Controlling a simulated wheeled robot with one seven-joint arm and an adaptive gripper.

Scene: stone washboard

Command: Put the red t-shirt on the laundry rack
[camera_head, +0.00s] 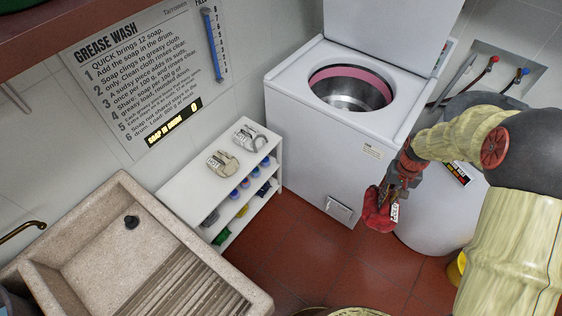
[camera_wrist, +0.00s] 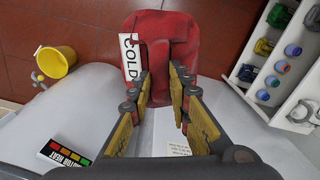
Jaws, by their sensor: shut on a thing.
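The red t-shirt (camera_head: 378,217) is a bundled red cloth with a white tag. It hangs from my gripper (camera_head: 390,190) in front of the white top-loading washer (camera_head: 300,150), above the red floor. In the wrist view the red t-shirt (camera_wrist: 180,30) lies at the fingertips, and its tag reads COLD. My gripper (camera_wrist: 162,88) is shut on a fold of the cloth. I cannot make out a laundry rack for certain in either view.
A white shelf unit (camera_head: 190,190) with folded cloths and coloured items stands left of the washer. A stone washboard sink (camera_head: 110,260) is at lower left. The washer lid (camera_head: 385,30) is up. A yellow bucket (camera_wrist: 55,62) stands on the floor. Red floor (camera_head: 310,250) is open between.

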